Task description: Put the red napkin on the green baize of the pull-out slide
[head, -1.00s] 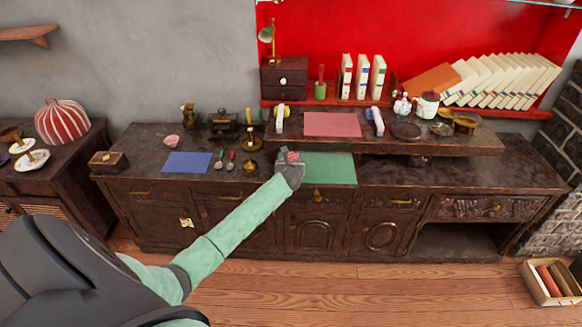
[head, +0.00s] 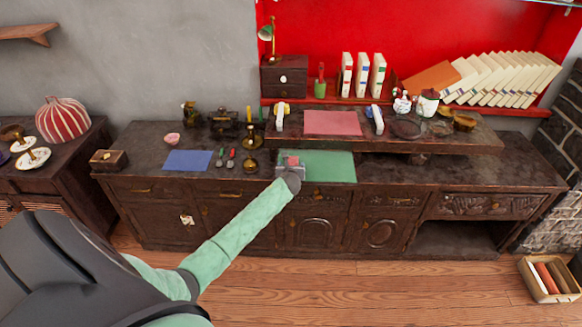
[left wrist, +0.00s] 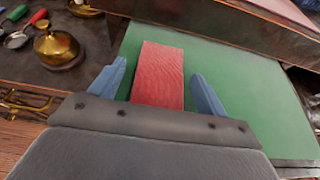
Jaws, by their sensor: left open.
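The red napkin (left wrist: 159,76) is a folded oblong that lies on the green baize (left wrist: 222,68) in the left wrist view. It shows small in the head view (head: 292,161), at the left part of the baize (head: 330,167). My left gripper (left wrist: 160,84) is open, with one blue finger on each side of the napkin and gaps between. In the head view my left gripper (head: 291,168) is over the left end of the slide. The napkin's near end is hidden behind the gripper body. My right gripper is not in view.
A raised dark shelf (head: 455,138) with a pink mat (head: 332,123) stands behind the slide. Brass pots (left wrist: 57,46) and small tools lie to the left. A blue cloth (head: 187,161) lies farther left. The baize right of the napkin is clear.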

